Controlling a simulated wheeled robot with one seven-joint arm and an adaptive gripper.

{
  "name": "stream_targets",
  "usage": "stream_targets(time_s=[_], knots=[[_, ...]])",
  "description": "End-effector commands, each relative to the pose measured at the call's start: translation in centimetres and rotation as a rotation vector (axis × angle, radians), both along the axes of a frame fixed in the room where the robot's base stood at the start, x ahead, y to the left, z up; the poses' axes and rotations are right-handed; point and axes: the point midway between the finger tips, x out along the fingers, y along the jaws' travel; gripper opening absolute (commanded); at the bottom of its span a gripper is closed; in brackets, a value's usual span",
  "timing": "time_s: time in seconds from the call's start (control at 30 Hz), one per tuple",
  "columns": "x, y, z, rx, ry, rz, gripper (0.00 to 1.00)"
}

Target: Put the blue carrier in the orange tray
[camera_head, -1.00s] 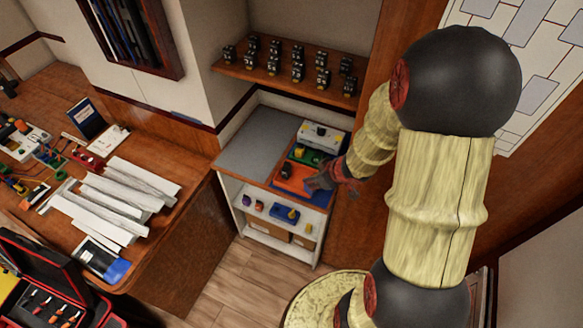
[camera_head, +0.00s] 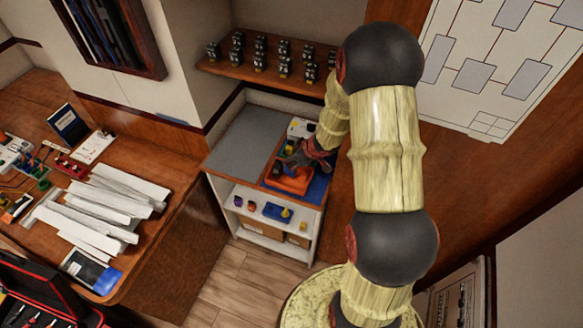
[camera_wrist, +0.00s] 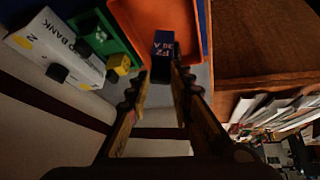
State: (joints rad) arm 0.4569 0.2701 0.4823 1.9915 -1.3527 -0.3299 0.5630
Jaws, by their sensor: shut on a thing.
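The blue carrier (camera_wrist: 162,46) is a small dark blue block marked "FZ 30 A", seen in the wrist view at my fingertips. My gripper (camera_wrist: 161,72) is shut on it. The orange tray (camera_wrist: 128,14) lies just beyond, and the carrier overlaps its near edge in that view; I cannot tell its height above the tray. In the head view the orange tray (camera_head: 291,182) is on the counter by the wall, with my gripper (camera_head: 290,163) over its far side. A dark shape shows there, too small to identify; the carrier is not clear in this view.
A green tray (camera_wrist: 101,35) with a yellow block (camera_wrist: 118,64) and a white box marked "BANK" (camera_wrist: 48,40) are beside the orange tray. The grey counter top (camera_head: 245,140) is clear. A shelf of breakers (camera_head: 262,65) hangs above.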

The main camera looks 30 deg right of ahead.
Motion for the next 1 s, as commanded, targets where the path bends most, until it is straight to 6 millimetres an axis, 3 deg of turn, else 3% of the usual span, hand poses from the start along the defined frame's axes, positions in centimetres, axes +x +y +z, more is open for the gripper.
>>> stream_targets(time_s=[0.23,0.43,0.8,0.83,1.0], knots=[[1.1,-0.1,-1.5,0.001,0.0,-0.001,0.0],[1.1,-0.2,-4.4,0.001,0.0,-0.002,0.0],[1.1,-0.2,-4.6,0.001,0.0,-0.001,0.0],[1.1,-0.2,-4.6,0.001,0.0,-0.001,0.23],[1.1,-0.2,-4.6,0.001,0.0,-0.001,0.32]])
